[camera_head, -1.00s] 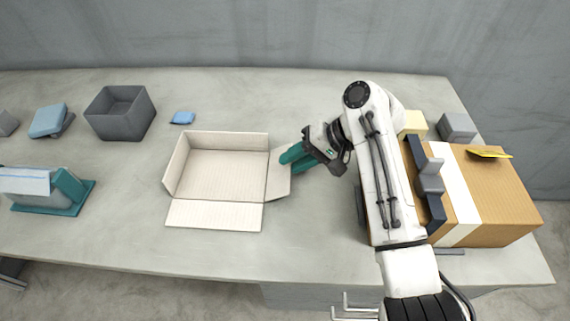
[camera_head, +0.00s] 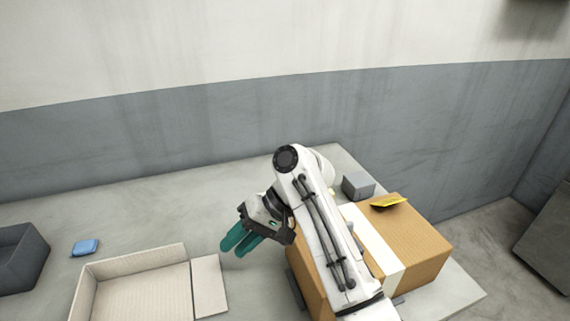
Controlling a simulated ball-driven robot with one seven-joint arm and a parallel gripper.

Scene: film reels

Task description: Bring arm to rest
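My arm reaches up from the bottom right of the head view and bends at a round joint. My gripper (camera_head: 237,247) hangs from it near the middle, pointing down and left, with two teal fingers close together. Nothing shows between them, but the angle does not show whether they touch. The fingers are above the table, just right of the open cardboard box's (camera_head: 138,262) right flap. My forearm hides part of the large brown box (camera_head: 412,235) with a white band.
A grey bin (camera_head: 20,262) and a blue block (camera_head: 86,248) are at the left on the grey table (camera_head: 130,206). A grey block (camera_head: 358,185) stands behind the brown box, and a yellow item (camera_head: 388,202) lies on top of it. A wall rises behind the table.

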